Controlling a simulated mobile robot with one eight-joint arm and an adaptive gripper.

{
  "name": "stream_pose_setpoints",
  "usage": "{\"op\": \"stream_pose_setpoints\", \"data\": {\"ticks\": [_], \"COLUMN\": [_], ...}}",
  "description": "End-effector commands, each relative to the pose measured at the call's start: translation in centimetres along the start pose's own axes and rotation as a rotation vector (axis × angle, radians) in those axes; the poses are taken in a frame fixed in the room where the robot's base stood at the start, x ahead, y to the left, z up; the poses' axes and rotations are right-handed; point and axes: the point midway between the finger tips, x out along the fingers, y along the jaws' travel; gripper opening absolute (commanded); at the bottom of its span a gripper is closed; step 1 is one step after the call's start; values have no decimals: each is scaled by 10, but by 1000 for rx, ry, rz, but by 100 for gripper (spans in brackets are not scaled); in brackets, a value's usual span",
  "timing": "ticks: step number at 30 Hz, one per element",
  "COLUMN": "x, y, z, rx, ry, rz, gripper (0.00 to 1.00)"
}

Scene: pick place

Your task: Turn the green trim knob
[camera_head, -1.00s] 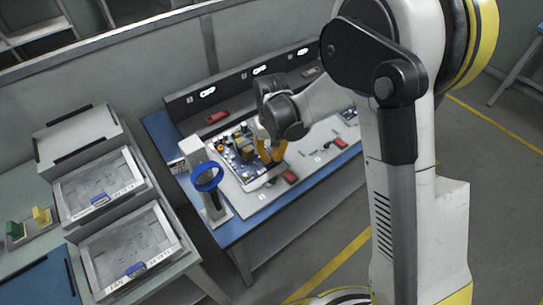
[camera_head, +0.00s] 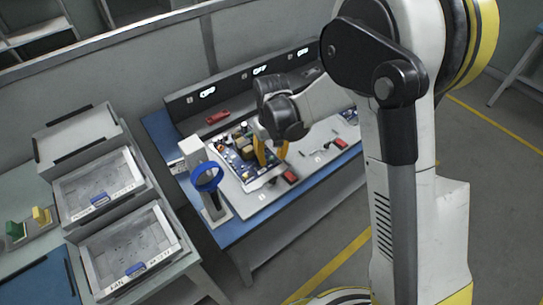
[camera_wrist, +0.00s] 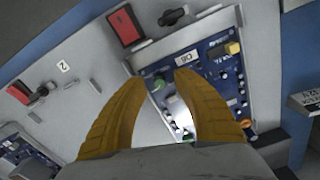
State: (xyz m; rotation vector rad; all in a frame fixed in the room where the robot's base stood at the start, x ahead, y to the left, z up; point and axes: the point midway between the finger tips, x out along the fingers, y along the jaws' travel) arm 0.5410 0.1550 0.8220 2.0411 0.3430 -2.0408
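A small green knob (camera_wrist: 159,84) shows in the wrist view on a dark blue circuit board (camera_wrist: 213,82). My gripper (camera_wrist: 161,78) is open, with its two yellow fingers apart and the green knob between the tips in the picture. I cannot tell whether either finger touches it. A second green part (camera_wrist: 187,136) shows lower on the board, partly hidden by a finger. In the head view my gripper (camera_head: 271,158) points down at the front of the board (camera_head: 231,160), and the green knob cannot be made out there.
A yellow block (camera_wrist: 233,48) and an orange round part (camera_wrist: 245,122) are on the board. A red block (camera_wrist: 125,26) and a black knob-like part (camera_wrist: 172,17) lie beside it. A stand with a blue ring (camera_head: 207,177) is at the bench's left end.

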Motion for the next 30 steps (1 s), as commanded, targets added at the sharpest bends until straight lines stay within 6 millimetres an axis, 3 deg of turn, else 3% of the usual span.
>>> {"op": "stream_pose_setpoints", "data": {"ticks": [8, 21, 30], "x": [-12, -102, -120], "y": [0, 0, 0], "z": [0, 0, 0], "rx": [0, 0, 0], "ry": [0, 0, 0], "rz": [0, 0, 0], "gripper": [36, 36, 36]}}
